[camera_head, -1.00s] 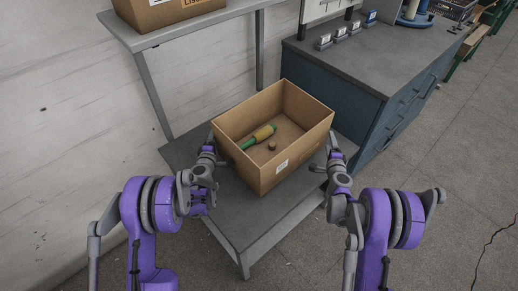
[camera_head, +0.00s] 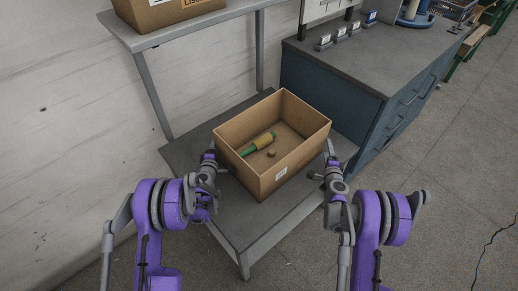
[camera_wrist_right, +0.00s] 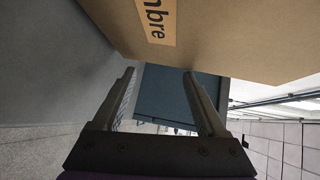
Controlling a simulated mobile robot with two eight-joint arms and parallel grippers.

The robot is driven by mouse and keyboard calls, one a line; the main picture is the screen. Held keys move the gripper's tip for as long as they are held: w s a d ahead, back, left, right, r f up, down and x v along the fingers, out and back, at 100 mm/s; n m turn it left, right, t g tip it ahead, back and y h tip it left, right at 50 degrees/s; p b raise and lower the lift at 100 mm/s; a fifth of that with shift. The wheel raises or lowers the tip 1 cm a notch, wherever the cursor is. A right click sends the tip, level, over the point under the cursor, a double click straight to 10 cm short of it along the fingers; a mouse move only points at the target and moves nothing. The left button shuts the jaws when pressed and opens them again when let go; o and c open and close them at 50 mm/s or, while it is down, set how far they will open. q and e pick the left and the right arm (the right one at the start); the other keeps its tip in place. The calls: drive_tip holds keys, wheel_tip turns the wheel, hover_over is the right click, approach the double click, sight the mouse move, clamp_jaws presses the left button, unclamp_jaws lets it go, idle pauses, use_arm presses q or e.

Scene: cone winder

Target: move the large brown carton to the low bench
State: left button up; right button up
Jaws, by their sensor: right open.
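The large brown open carton (camera_head: 300,160) sits on the grey low bench (camera_head: 240,222), turned at an angle. Inside it lie a green and tan spool-like piece (camera_head: 259,143) and a small brown round piece (camera_head: 272,153). In the right wrist view, the carton's side (camera_wrist_right: 235,40) with a printed label is just beyond the fingertips. My right gripper (camera_head: 331,152) is at the carton's right side; in the right wrist view it (camera_wrist_right: 160,74) is open with nothing between its fingers. My left gripper (camera_head: 210,154) is at the carton's left side; its fingers are too small and hidden to judge.
A taller shelf (camera_head: 180,32) at the upper left bears another brown carton (camera_head: 165,12). A blue cabinet (camera_head: 335,105) with a grey top stands close behind and right of the bench.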

use_arm(q)
drive_tip(key=shift+o, duration=0.7)
drive_tip(key=shift+a, duration=1)
use_arm(e)
drive_tip(key=shift+d+r, duration=0.1)
drive_tip(key=shift+d, duration=0.8)
use_arm(q)
drive_tip(key=shift+o, duration=1.3)
drive_tip(key=shift+a, duration=0.55)
use_arm(e)
drive_tip(key=shift+d, duration=0.55)
drive_tip(key=o, duration=0.4)
use_arm(q)
drive_tip(key=s, duration=0.3)
drive_tip(key=s+r, duration=0.1)
drive_tip(key=s, duration=0.3)
drive_tip(key=s+r, duration=0.1)
drive_tip(key=s, duration=0.2)
drive_tip(key=shift+s, duration=0.35)
drive_tip(key=shift+s+r, duration=0.15)
drive_tip(key=shift+s, duration=0.4)
use_arm(e)
drive_tip(key=shift+s+d, duration=0.1)
drive_tip(key=shift+s, duration=0.05)
drive_tip(key=s+r, duration=0.2)
drive_tip(key=s, duration=0.9)
drive_tip(key=shift+s, duration=0.3)
